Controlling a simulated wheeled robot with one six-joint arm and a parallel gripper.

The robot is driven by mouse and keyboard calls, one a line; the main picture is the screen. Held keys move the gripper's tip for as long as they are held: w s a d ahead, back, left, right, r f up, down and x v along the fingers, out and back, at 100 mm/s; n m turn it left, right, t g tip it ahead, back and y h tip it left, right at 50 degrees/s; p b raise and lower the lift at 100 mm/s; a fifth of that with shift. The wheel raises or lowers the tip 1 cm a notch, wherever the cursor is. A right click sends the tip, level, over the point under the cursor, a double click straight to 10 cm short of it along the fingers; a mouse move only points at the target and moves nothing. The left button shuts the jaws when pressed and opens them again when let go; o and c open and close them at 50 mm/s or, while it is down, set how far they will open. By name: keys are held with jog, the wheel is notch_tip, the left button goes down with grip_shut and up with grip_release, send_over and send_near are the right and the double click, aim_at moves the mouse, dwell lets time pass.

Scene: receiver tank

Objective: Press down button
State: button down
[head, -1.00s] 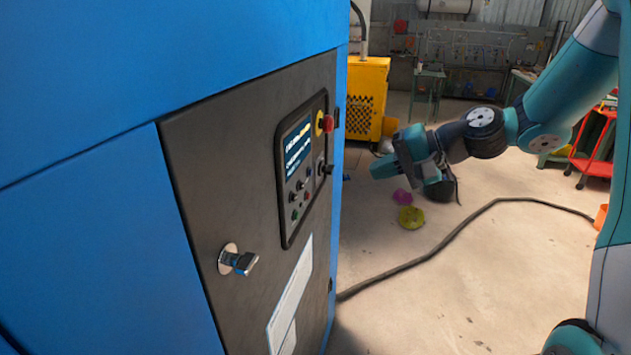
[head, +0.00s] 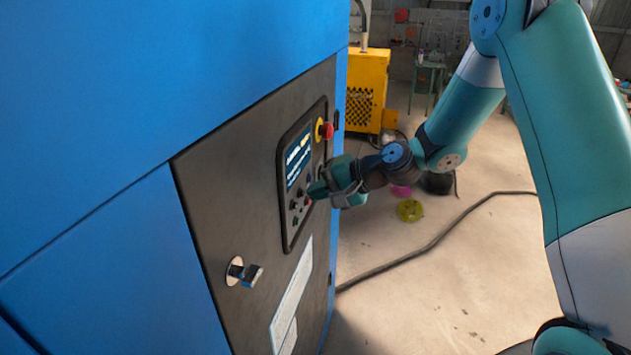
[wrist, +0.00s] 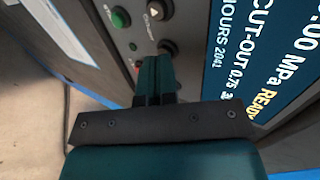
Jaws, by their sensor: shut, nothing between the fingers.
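The dark control panel (head: 289,222) is set in the grey door of the blue cabinet, with a lit screen (head: 298,160) and small round buttons below it. My gripper (head: 314,190) is shut and empty, its fingertips at the panel's button area and hiding some buttons. In the wrist view the shut fingertips (wrist: 155,66) are right by a dark round button (wrist: 167,46). A green button (wrist: 120,17) and a pale-faced button (wrist: 157,10) lie beyond them. I cannot tell which button is the down button, or whether the fingertips touch one.
A red emergency knob (head: 327,131) on a yellow base sticks out above the buttons. A door latch (head: 243,272) projects at the lower left. A yellow machine (head: 367,90) stands behind. A black cable (head: 435,241) crosses the open floor.

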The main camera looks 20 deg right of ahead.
jog(key=shift+w+a, duration=0.2)
jog(key=shift+a, duration=0.1)
